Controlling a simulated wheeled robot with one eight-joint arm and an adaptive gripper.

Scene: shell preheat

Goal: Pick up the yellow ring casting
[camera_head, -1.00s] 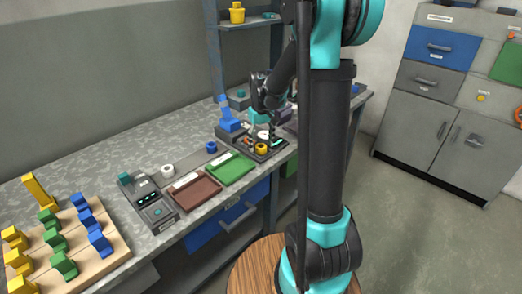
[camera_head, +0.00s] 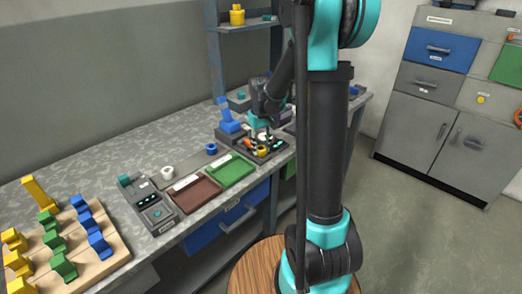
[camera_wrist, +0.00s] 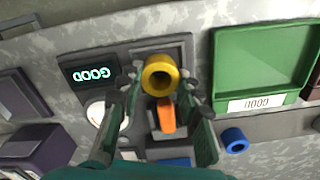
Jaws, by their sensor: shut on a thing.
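The yellow ring casting (camera_wrist: 159,76) is in the wrist view, between the two fingertips of my gripper (camera_wrist: 160,84), over a dark grey fixture plate. Its round hole faces the camera. In the head view the yellow ring (camera_head: 262,151) shows at the front of the dark test station, just below my gripper (camera_head: 262,137). My gripper is shut on the ring. I cannot tell whether the ring is clear of the plate.
A green tray (camera_head: 231,170) and a brown tray (camera_head: 196,194) lie left of the station. A blue ring (camera_head: 211,149) and a white ring (camera_head: 167,172) stand on the bench. A wooden rack (camera_head: 98,262) holds coloured blocks.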

